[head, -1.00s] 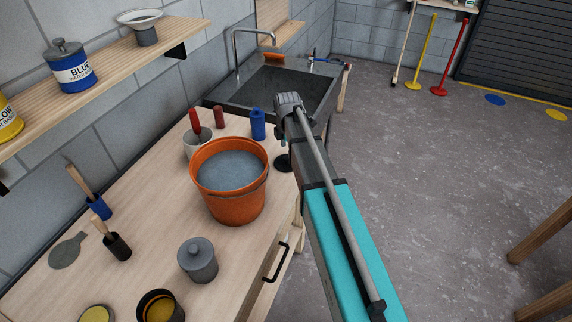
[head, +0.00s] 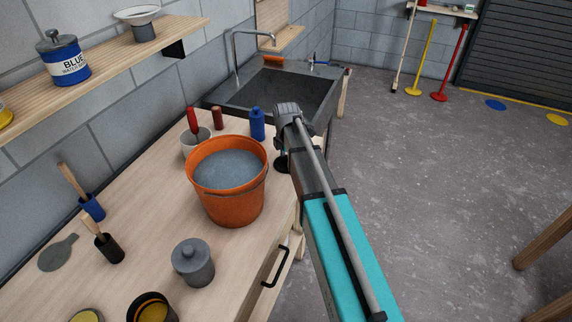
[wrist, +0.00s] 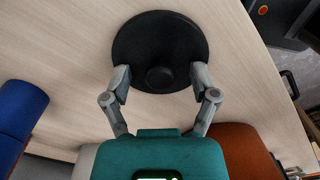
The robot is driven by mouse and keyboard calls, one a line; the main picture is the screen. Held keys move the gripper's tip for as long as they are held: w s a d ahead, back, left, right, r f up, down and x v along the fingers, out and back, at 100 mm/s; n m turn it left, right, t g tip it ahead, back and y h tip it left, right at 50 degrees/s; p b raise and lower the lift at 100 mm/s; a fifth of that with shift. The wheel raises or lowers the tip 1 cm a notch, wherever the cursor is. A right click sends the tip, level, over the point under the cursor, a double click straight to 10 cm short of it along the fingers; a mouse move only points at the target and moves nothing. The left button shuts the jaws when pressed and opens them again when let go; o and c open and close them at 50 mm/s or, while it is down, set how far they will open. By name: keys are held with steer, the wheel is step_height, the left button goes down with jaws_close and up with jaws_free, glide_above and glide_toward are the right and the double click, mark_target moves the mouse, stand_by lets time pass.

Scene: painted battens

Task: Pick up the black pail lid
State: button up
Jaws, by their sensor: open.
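The black pail lid (wrist: 160,28) is a round disc with a knob in its middle. In the wrist view it lies on the wooden bench top. My gripper (wrist: 161,80) is open, with one fingertip on each side of the knob, over the lid's near part. I cannot tell whether the fingertips touch the lid. In the head view only a dark bit of the lid (head: 281,162) shows beside my arm, right of the orange bucket. My arm mostly hides the gripper there.
The orange bucket (head: 234,205) of grey liquid and a blue bottle (head: 257,124) stand close to the lid. A sink (head: 270,92) lies beyond the bench end. Grey and dark pots stand at the bench's near end. Open floor lies right.

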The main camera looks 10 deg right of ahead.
jaws_close()
stand_by(0.4)
steer(key=shift+r, duration=0.1)
steer(key=shift+r+p, duration=0.9)
steer(key=shift+p, duration=0.1)
steer(key=s+d+r+p, duration=0.2)
steer(key=s+r+p, duration=0.9)
steer(key=s, duration=0.2)
steer(key=shift+s+d, duration=0.35)
steer(key=shift+d, duration=0.05)
steer(key=shift+f, duration=0.1)
